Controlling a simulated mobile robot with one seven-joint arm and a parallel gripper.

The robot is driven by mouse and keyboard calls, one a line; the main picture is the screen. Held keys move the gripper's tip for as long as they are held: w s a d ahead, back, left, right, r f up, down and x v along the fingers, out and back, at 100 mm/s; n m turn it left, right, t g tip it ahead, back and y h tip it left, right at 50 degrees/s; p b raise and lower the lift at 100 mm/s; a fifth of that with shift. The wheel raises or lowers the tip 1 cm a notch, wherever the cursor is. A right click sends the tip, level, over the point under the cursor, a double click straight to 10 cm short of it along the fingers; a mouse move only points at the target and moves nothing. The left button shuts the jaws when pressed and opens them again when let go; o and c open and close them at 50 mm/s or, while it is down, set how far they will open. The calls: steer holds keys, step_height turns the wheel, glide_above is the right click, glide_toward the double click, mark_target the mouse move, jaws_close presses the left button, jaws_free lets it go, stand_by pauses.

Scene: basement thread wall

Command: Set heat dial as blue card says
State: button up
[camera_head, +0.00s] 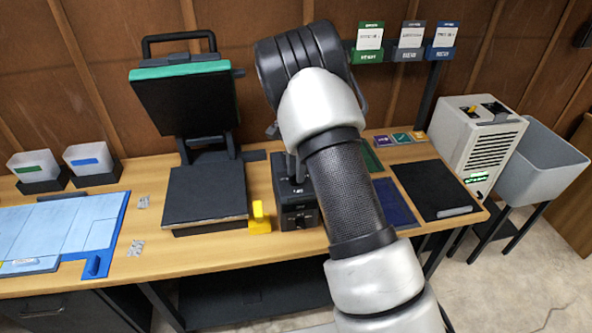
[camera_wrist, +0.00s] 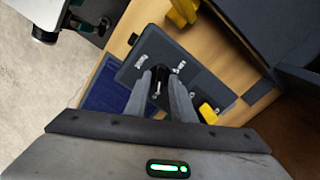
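The blue card (camera_head: 446,36) stands in a blue holder on the back wall; its print is too small to read. The black control box (camera_head: 296,212) stands on the bench right of the heat press (camera_head: 206,192), partly hidden behind my arm. In the wrist view the dark box (camera_wrist: 190,82) lies under my gripper (camera_wrist: 160,73), with small white markings and a yellow knob (camera_wrist: 208,112). My fingertips are apart, over the box face, with a dark part between them. I cannot tell whether they touch it. The heat dial and its setting are not clearly visible.
The press lid (camera_head: 188,100) is raised. A yellow piece (camera_head: 259,218) stands between press and box. A blue mat (camera_head: 392,203) and a black pad (camera_head: 436,190) lie to the right. A white machine (camera_head: 478,140) and grey bin (camera_head: 540,160) stand beyond the bench.

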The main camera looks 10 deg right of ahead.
steer(key=shift+o, duration=0.3)
step_height(320, 180, up, 18)
steer(key=shift+f, duration=0.25)
stand_by(0.3)
